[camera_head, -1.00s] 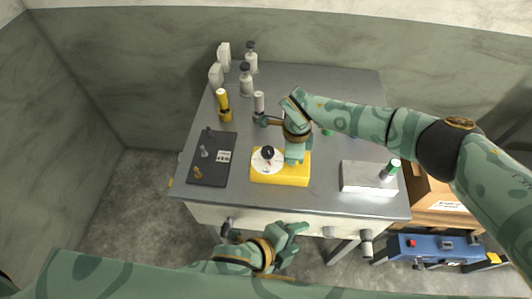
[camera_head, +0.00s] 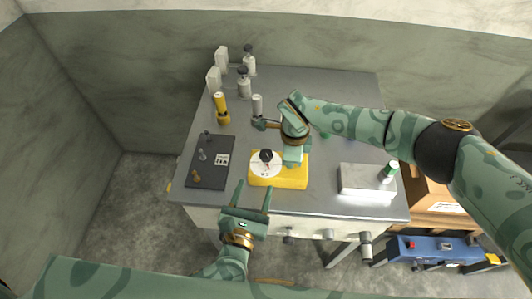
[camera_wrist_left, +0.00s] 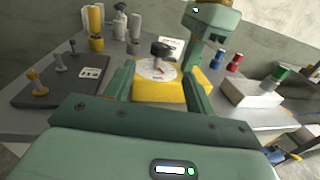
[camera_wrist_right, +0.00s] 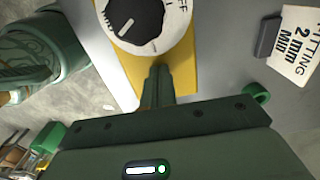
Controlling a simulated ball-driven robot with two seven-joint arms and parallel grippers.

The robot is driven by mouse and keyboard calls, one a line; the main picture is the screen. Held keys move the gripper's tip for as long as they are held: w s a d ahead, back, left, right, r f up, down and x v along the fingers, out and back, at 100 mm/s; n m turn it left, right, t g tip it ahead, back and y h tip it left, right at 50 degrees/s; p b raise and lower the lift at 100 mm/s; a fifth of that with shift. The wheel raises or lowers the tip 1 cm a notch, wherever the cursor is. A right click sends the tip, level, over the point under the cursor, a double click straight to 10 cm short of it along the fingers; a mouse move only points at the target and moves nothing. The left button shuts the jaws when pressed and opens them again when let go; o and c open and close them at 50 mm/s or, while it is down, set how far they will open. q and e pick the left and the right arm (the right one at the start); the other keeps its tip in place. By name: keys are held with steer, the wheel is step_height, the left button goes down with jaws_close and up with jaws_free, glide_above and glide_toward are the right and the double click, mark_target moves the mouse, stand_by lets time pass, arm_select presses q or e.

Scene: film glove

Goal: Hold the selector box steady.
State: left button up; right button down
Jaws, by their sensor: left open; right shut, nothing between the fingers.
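The selector box (camera_head: 293,176) is yellow, with a white dial and a black knob (camera_head: 266,156) on top. It sits near the front edge of the grey table. My right gripper (camera_head: 292,160) is shut and empty, with its fingertips down at the top of the box beside the dial; in the right wrist view the box (camera_wrist_right: 183,62) lies right beyond the fingers, and contact cannot be told. My left gripper (camera_head: 253,192) is open and empty in front of the box. In the left wrist view the box (camera_wrist_left: 160,90) shows between its spread fingers, apart from them.
A dark panel (camera_head: 211,172) with small levers lies left of the box. A white block (camera_head: 366,182) with a green-capped item (camera_head: 388,172) is at the right. A yellow bottle (camera_head: 221,107) and several pale bottles stand at the back left. The table's (camera_head: 320,206) front edge runs close to the box.

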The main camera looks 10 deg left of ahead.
mark_target(265, 160)
arm_select(q)
steer(key=w, duration=0.4)
steer(key=w+d, duration=0.1)
steer(key=w, duration=0.2)
steer(key=w+d, duration=0.1)
steer(key=w, duration=0.3)
steer(key=shift+w, duration=0.35)
steer(key=c, duration=1)
